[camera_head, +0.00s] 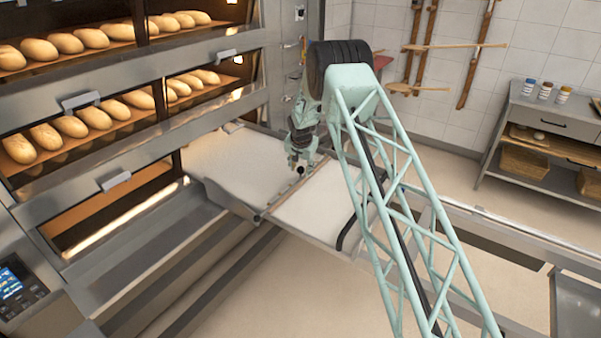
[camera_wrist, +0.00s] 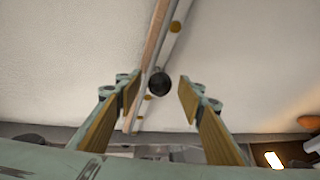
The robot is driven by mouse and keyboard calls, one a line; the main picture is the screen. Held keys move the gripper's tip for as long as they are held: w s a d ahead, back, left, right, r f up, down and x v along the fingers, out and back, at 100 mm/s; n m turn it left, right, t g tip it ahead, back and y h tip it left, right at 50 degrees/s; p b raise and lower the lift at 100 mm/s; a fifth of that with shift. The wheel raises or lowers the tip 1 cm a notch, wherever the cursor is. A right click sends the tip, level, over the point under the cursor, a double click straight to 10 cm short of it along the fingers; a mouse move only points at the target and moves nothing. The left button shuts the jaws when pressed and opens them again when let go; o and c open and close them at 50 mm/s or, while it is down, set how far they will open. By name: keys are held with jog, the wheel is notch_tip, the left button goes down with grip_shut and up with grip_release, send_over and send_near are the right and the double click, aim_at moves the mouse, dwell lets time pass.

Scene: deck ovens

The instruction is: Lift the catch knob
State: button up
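The catch knob (camera_wrist: 159,83) is a dark round ball in the wrist view. It sits over the wood and metal bar between two pale boards. It also shows as a small dark ball in the head view (camera_head: 300,170). My gripper (camera_wrist: 158,88) is open, with one yellow-padded finger on each side of the knob. Gaps show between both fingertips and the knob, so neither appears to touch it. In the head view my gripper (camera_head: 300,160) hangs low over the boards, close by the knob. The knob's stem is not clearly visible.
Loaves (camera_head: 95,117) lie on the upper oven decks at left. A metal rail (camera_head: 480,220) runs to the right. A workbench (camera_head: 555,130) with jars and baskets stands at the back right.

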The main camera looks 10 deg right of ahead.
jog(key=shift+x, duration=0.9)
jog(key=c, duration=1.1)
jog(key=shift+r, duration=1)
jog(key=shift+c, duration=0.3)
jog(key=o, duration=1)
jog(key=shift+r, duration=0.1)
jog(key=shift+o, duration=0.8)
